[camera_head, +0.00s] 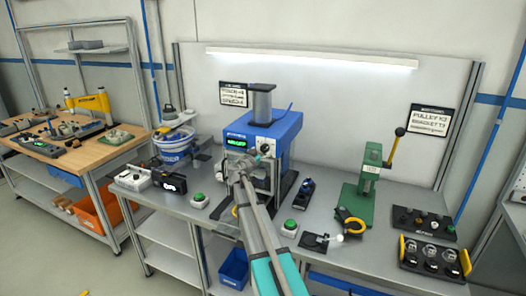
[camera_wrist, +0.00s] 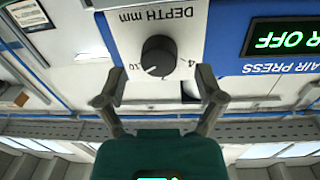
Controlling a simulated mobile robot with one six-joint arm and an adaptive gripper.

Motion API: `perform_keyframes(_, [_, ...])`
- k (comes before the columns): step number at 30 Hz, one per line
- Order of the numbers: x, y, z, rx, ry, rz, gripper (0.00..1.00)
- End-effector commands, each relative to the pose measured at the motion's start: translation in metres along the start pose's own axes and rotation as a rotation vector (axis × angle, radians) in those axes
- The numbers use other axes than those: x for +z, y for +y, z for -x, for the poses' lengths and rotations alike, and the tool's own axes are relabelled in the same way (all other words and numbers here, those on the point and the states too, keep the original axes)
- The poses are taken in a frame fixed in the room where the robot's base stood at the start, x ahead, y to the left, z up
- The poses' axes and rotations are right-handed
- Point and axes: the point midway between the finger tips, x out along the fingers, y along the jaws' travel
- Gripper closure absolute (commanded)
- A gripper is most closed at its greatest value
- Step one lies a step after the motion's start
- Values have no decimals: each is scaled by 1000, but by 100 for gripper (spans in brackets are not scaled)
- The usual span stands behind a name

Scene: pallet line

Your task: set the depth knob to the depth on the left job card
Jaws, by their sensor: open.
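The depth knob (camera_wrist: 159,56) is round and black, on a white panel marked DEPTH mm, upside down in the wrist view. Numbers 10, 7 and 4 stand around it. A pale pointer mark on it seems to face between 10 and 7. The knob belongs to the blue air press (camera_head: 270,128). My gripper (camera_wrist: 160,74) is open, its fingers on either side below the knob in the wrist view and apart from it; it also shows before the press in the head view (camera_head: 246,165). The left job card (camera_head: 233,93) hangs behind the press, its text too small to read surely.
The press display (camera_wrist: 285,38) shows green letters ending in OFF. A right card (camera_head: 430,121) reads PULLEY K3, BRACKET T7. Green buttons (camera_head: 199,199) (camera_head: 290,225) stand on the bench near my arm. A green hand press (camera_head: 367,185) stands right; a blue-white bucket (camera_head: 172,143) left.

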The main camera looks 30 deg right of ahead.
Motion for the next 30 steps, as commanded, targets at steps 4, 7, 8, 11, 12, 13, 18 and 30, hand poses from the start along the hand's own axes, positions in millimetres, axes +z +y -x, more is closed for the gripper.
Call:
perform_keyframes(4, [0,0,-16,1,0,0,13])
perform_keyframes(7, [0,0,-20,0,0,0,13])
perform_keyframes(8, [0,0,-21,0,0,0,13])
perform_keyframes(11, [0,0,-22,0,0,0,13])
perform_keyframes(12, [0,0,-22,-1,0,0,13])
perform_keyframes(13, [0,0,-22,0,0,0,13])
perform_keyframes(18, [0,0,-22,0,0,0,13])
perform_keyframes(30, [0,0,-22,0,0,0,85])
